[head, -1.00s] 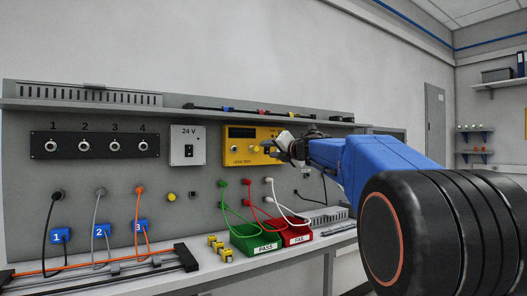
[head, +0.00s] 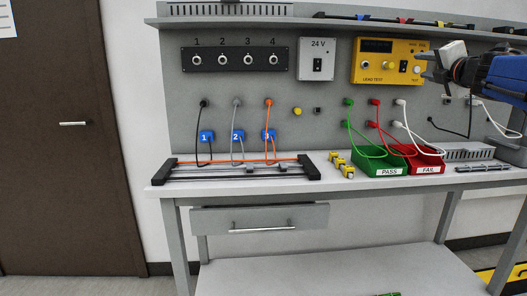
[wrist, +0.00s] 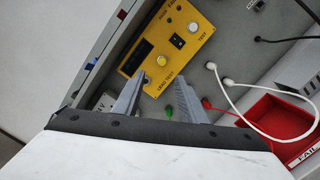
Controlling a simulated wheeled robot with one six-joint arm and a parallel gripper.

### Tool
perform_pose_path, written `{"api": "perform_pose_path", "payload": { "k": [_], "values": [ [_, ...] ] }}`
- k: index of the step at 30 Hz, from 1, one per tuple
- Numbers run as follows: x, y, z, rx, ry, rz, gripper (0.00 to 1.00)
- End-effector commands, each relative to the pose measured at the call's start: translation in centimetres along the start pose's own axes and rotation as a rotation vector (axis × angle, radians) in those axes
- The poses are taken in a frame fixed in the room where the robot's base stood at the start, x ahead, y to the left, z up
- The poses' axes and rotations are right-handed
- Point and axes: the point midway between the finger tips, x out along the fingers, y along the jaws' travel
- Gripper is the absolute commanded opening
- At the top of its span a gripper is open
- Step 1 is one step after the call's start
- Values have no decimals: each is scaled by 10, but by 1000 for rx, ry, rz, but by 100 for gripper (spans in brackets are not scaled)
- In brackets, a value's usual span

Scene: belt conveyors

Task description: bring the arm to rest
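My gripper (head: 427,66) is at the upper right of the head view, in front of the right edge of the yellow lead tester (head: 372,71). My blue arm reaches in from the right edge. In the wrist view my gripper (wrist: 157,92) has its two grey fingers apart with nothing held between them. The yellow tester (wrist: 165,50) shows beyond the fingertips. I cannot tell how far the fingertips are from its face.
A workbench (head: 335,178) carries a green PASS bin (head: 385,170), a red FAIL bin (head: 428,167), yellow blocks (head: 345,170) and a black-ended rail fixture (head: 240,172). Several coloured leads hang from the back panel (head: 200,90). A brown door (head: 60,150) stands at left.

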Motion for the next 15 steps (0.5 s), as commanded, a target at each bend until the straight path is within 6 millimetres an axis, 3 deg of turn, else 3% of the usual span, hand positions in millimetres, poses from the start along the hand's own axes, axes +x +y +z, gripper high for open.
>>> {"api": "perform_pose_path", "payload": {
  "k": [2,5,8,15],
  "values": [
    [-17,-3,-14,170,-71,-17,38],
    [-43,-25,-32,416,-167,-71,38],
    [-74,-59,-57,657,-250,-153,38],
    [-154,-151,-142,1126,-397,-415,38]
  ]
}}
